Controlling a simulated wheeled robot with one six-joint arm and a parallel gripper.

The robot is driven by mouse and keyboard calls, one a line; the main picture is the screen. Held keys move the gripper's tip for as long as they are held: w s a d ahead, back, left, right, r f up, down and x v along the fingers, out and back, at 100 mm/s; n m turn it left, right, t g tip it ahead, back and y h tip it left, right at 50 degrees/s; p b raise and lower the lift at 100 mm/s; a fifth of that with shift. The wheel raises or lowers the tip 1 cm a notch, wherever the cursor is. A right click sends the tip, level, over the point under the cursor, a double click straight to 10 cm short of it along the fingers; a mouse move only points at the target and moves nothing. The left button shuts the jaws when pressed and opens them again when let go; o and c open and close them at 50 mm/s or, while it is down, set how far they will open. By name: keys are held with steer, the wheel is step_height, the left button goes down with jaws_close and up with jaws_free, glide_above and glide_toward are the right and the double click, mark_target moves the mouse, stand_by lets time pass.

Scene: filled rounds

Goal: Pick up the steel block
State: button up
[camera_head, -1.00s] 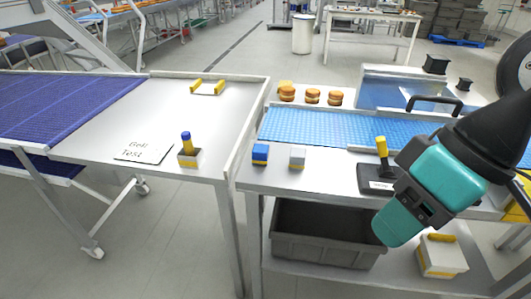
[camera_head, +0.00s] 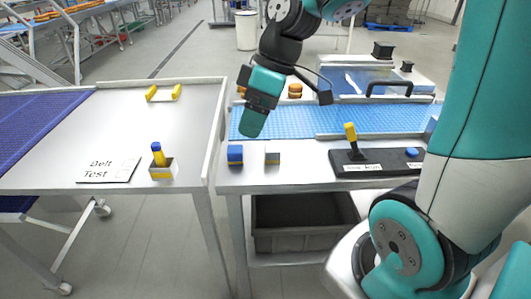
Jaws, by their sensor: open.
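The steel block (camera_head: 272,158) is a small grey cube with a tan lower front. It stands near the front left of the steel table (camera_head: 300,180), just right of a blue block (camera_head: 235,155) with a clear gap between them. My gripper (camera_head: 254,125) is above and behind the two blocks in the head view, pointing down and slightly left. It is open and holds nothing. It appears apart from both blocks. The finger gap is hard to make out from this side.
A lever box (camera_head: 352,158) with a yellow handle stands right of the steel block. A blue belt (camera_head: 300,122) runs behind. The left table has a raised side wall (camera_head: 217,130), a yellow-and-blue peg in a holder (camera_head: 162,167) and a sign (camera_head: 108,170). A grey crate (camera_head: 300,222) sits below.

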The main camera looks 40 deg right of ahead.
steer(key=n+t, duration=0.1)
steer(key=n, duration=0.1)
glide_toward(274, 147)
steer(key=p+x, duration=0.1)
steer(key=x, duration=0.4)
steer(key=shift+s+a+f+p, duration=0.15)
steer(key=shift+f+p, duration=0.15)
steer(key=shift+p+x, duration=0.7)
steer(key=shift+x, duration=2.1)
steer(key=c, duration=1)
steer(key=shift+c, duration=1)
steer(key=shift+r, duration=0.15)
